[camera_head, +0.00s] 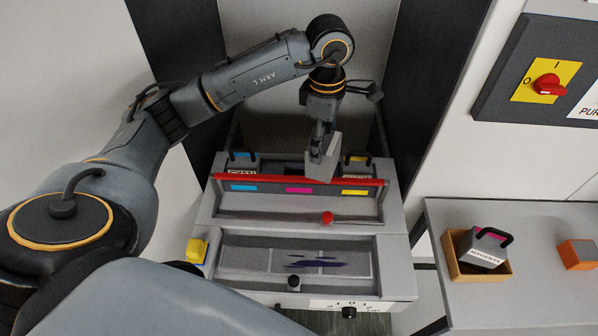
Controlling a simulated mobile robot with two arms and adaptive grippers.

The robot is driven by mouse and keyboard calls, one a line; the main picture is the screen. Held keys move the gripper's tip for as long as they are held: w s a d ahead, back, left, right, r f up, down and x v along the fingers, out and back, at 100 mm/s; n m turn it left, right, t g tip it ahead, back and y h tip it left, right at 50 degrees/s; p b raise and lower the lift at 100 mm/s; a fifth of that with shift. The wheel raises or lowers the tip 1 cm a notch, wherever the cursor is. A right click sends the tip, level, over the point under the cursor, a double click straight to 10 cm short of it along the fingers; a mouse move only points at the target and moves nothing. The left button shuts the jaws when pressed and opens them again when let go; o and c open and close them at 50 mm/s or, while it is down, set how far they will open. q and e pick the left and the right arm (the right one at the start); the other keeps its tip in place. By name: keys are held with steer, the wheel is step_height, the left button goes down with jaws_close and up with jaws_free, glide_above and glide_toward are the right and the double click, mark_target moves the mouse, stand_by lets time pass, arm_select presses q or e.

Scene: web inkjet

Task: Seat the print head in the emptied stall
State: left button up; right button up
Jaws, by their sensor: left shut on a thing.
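My left gripper (319,143) is shut on a light grey block, the print head (327,163), and holds it tilted above the carriage (390,207). No label shows on its visible faces. A cyan-marked head (242,160) sits in the left stall and a yellow-marked head (356,162) in the right one. Between them the middle stall (289,167) looks dark and empty, behind the magenta strip (299,190). The held head is over the right part of this gap, near the yellow-marked head; whether it touches anything is unclear. My right gripper is out of view.
A red bar (298,181) crosses the carriage front, with a red knob (327,218) below. Dark purple stains (317,263) mark the lower tray. On the right side table (530,221), a head labelled MAGENTA (482,250) lies in a tan box, beside an orange block (577,254).

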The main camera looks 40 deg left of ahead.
arm_select(q)
steer(key=w+a+f+n+b, duration=0.15)
steer(key=a+n, duration=0.25)
steer(key=n, duration=0.7)
steer(key=w+a+f+n+b, duration=0.1)
steer(key=a+f+n, duration=0.25)
steer(key=n, duration=0.65)
step_height(320, 180, down, 9)
steer(key=shift+f+p, duration=0.1)
steer(key=shift+p, duration=1)
steer(key=shift+f, duration=0.3)
steer(key=o, duration=1.4)
steer(key=shift+n, duration=0.3)
